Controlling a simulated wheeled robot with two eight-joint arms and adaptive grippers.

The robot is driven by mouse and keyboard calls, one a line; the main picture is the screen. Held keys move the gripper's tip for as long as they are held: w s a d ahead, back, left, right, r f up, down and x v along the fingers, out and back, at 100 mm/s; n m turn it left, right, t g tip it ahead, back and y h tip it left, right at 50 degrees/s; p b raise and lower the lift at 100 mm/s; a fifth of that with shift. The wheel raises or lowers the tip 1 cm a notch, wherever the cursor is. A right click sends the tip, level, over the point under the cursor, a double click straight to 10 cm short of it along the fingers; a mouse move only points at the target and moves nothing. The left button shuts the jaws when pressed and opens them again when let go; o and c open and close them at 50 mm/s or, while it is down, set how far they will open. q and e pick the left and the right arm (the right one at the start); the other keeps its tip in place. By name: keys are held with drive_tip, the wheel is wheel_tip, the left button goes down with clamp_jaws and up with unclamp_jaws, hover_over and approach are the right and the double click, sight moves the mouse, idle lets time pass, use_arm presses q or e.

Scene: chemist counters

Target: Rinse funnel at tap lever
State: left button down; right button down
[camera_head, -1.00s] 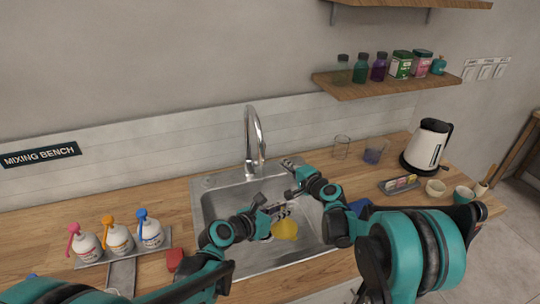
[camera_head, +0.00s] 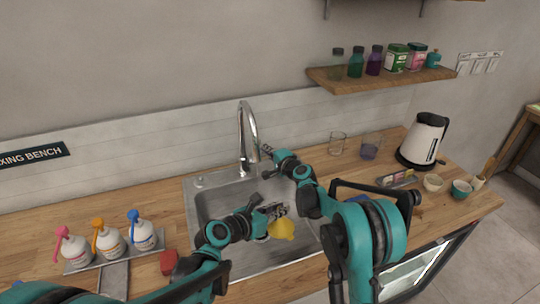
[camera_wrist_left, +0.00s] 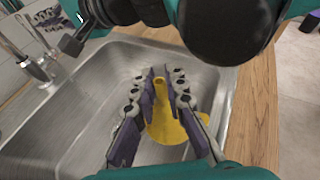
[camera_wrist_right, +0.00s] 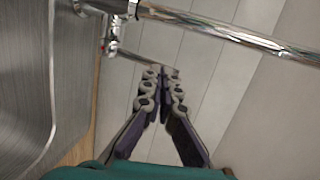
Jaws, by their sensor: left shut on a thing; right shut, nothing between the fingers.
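The yellow funnel (camera_head: 281,229) hangs over the sink (camera_head: 213,205), in the fingers of my left gripper (camera_head: 274,211). The left wrist view shows the funnel (camera_wrist_left: 163,118) between the fingers of that gripper. The chrome tap (camera_head: 242,128) rises at the back of the sink, its spout left of and behind the funnel. I see no water running. My right gripper (camera_head: 265,150) is shut and empty, close to the tap at the back of the sink. In the right wrist view, a chrome pipe (camera_wrist_right: 230,37) and fitting (camera_wrist_right: 112,38) lie beyond its fingertips (camera_wrist_right: 161,72); touching cannot be told.
A tray (camera_head: 78,266) with several capped bottles and a red block (camera_head: 169,262) stand left of the sink. Right of it are glass beakers (camera_head: 371,146), a kettle (camera_head: 424,140) and small cups (camera_head: 461,189). A shelf (camera_head: 385,80) with jars is above.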

drive_tip(key=shift+w+a, duration=0.15)
drive_tip(key=shift+w, duration=0.1)
drive_tip(key=shift+w+a+r, duration=0.2)
drive_tip(key=shift+w+r, duration=0.05)
drive_tip(key=shift+w, duration=0.2)
drive_tip(key=shift+w+a+r, duration=0.15)
drive_tip(key=shift+w+r, duration=0.05)
drive_tip(key=shift+w, duration=0.25)
